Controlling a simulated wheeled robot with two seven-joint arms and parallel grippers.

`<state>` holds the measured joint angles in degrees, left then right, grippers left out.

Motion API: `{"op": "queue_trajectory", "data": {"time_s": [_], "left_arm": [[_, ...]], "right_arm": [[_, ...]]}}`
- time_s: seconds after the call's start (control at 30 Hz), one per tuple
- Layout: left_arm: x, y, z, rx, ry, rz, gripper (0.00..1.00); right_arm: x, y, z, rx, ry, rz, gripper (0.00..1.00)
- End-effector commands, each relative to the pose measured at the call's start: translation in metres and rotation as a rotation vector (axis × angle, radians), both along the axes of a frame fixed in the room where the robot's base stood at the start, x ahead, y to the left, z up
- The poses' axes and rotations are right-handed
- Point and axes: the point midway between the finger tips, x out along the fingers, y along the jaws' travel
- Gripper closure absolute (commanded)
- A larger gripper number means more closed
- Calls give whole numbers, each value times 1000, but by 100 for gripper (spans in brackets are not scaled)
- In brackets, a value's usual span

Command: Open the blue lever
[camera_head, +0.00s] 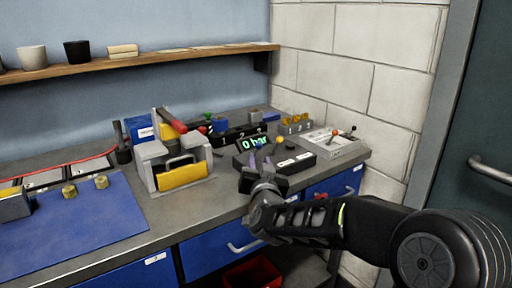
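A black box with white labels (296,162) stands on the bench below a display reading "0 bar" (254,142). A small blue knob (258,148), which looks like the top of the blue lever, shows just above my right gripper's fingertips. The lever's lower part is hidden behind the gripper. My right gripper (260,161) reaches in from the right, at the left end of the box. My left gripper is not in view.
A yellow knob (280,140) stands close right of the gripper. A grey panel with small levers (341,146) is farther right. A grey and yellow fixture with a red handle (180,177) stands left. The blue mat (75,235) is mostly clear.

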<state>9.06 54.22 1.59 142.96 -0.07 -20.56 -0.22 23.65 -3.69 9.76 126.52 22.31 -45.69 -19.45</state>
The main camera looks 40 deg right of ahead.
Motion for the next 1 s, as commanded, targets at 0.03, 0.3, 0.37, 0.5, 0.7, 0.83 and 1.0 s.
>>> {"op": "queue_trajectory", "data": {"time_s": [0.03, 0.3, 0.37, 0.5, 0.7, 0.83, 1.0], "left_arm": [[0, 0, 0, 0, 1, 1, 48], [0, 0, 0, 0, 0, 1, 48], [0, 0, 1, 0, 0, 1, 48], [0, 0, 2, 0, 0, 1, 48], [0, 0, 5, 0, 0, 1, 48], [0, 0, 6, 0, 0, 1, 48], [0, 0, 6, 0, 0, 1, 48]], "right_arm": [[0, 0, 0, 0, 0, 0, 71], [4, -2, 0, 0, 1, 1, 71], [8, -4, 0, 0, 1, 1, 71], [24, -14, -1, 1, 2, 2, 71], [51, -30, 0, 1, 1, 2, 71], [63, -37, 0, 0, 2, 2, 71], [67, -40, -1, 0, 2, 2, 71]]}}
